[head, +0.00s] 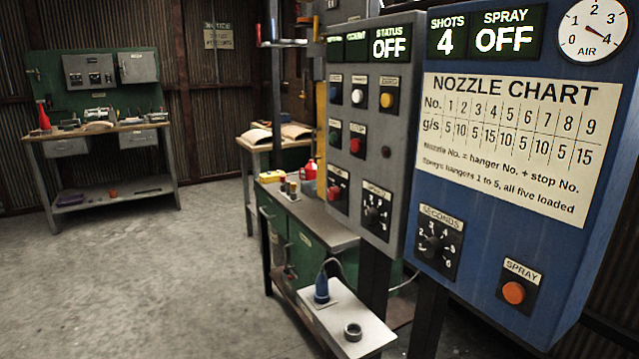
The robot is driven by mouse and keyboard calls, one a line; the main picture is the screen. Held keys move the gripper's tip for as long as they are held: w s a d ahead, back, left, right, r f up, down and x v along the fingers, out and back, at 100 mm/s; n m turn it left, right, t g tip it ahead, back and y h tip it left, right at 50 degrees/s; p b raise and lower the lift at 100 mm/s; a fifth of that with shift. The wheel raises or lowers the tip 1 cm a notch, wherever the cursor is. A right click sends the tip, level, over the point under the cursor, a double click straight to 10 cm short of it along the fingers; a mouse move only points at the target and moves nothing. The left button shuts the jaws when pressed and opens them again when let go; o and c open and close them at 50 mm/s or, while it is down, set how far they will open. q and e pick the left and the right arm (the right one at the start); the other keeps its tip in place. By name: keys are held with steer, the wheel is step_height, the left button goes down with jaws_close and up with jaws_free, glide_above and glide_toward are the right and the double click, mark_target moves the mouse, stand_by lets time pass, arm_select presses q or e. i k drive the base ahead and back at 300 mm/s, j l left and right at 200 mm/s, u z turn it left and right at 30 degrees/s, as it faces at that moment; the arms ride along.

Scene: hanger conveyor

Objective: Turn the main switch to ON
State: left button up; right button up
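A grey control panel (365,180) stands right of centre, and its status display (391,42) reads OFF. At its lower left is a red control (335,193) on a dark plate; its label is too small to read for sure. Beside it is a dark rotary selector (375,215) with numbers around it. I cannot tell for certain which control is the main switch. Above are blue (335,96), white (358,98), yellow (386,100), green (334,139) and red (356,145) buttons and a dark red lamp (388,141). Neither of my grippers is in view.
A blue spray panel (560,255) stands close at the right, with a seconds dial (432,244), an orange button (513,292) and spray reading OFF. The floor at left is clear.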

mark_target(333, 193)
steer(key=i+j+z, duration=0.1)
steer(key=i, duration=0.45)
steer(key=i+j, duration=0.2)
steer(key=i, duration=0.3)
steer(key=z, duration=0.05)
